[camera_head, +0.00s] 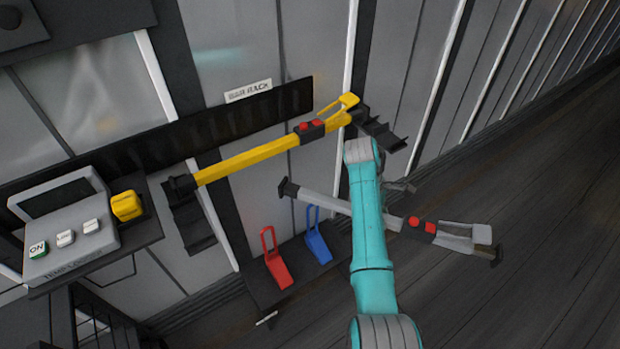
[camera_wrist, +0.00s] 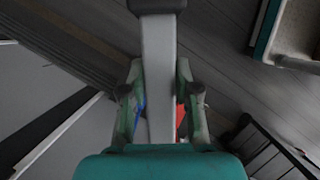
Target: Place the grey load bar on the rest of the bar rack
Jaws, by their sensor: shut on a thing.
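The grey load bar (camera_head: 325,199) has a dark foot at its left end and a red-buttoned dark block and grey lever at its right. My gripper (camera_wrist: 160,105) is shut on the grey load bar, seen as a grey beam (camera_wrist: 159,70) between the fingers in the wrist view. In the head view my teal arm hides the bar's middle and most of the gripper. The bar is held in the air, tilted down to the right. The bar rack (camera_head: 215,132) is a dark rail on the wall with step-like rests (camera_head: 190,222) (camera_head: 384,135). A yellow bar (camera_head: 245,160) lies across it.
A grey control box (camera_head: 70,235) with an ON button and a yellow block (camera_head: 126,206) sit on a shelf at left. A red wedge (camera_head: 276,262) and a blue wedge (camera_head: 318,244) stand low by the wall. The floor at right is clear.

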